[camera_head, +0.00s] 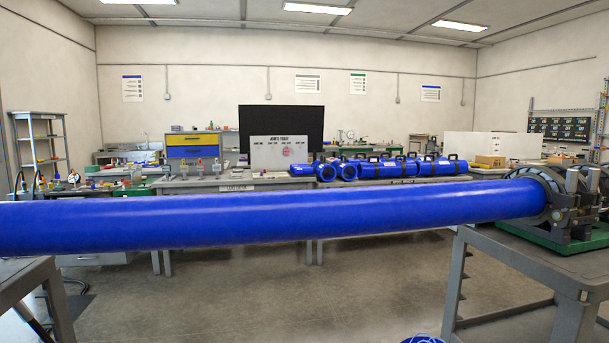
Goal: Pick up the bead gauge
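I cannot pick out the bead gauge in this view; small items on the far benches are too small to tell apart. My gripper is not in view. A long blue pipe (270,217) runs across the whole foreground from the left edge to the right. Its right end sits in a dark metal clamp (560,203) on a green base (545,239). The pipe hides part of the benches and floor behind it.
A grey metal cart (577,285) carries the clamp at the right. Another grey table edge (25,275) is at lower left. Back benches hold blue cylinders (390,169), a yellow and blue drawer unit (193,145) and small items. The concrete floor (300,290) between is mostly clear.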

